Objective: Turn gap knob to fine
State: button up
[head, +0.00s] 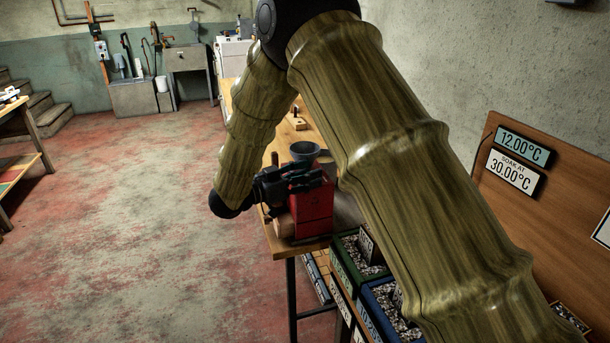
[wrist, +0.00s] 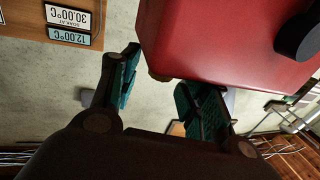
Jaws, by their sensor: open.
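A red box-shaped machine (head: 313,212) with a dark funnel-shaped hopper (head: 305,150) stands near the bench's front end in the head view. My gripper (head: 308,180) is at the machine's upper part and hides some of it. In the wrist view, which is upside down, the red body (wrist: 220,40) fills the top. A black rounded part (wrist: 302,38), possibly a knob, sticks out at the right edge. I cannot tell its setting; no scale marks are readable. My gripper (wrist: 158,72) has its teal-padded fingers apart, with nothing held between them.
The wooden bench (head: 300,248) runs back along the wall. Bins of pale pieces, one green (head: 352,272) and one blue (head: 378,308), stand at its front right. A brown board (head: 550,200) carries temperature signs. The floor on the left is clear.

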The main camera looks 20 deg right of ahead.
jog(key=shift+a, duration=0.1)
jog(key=v, duration=0.7)
jog(key=shift+a, duration=0.4)
jog(key=shift+s+a, duration=0.1)
jog(key=shift+s, duration=0.1)
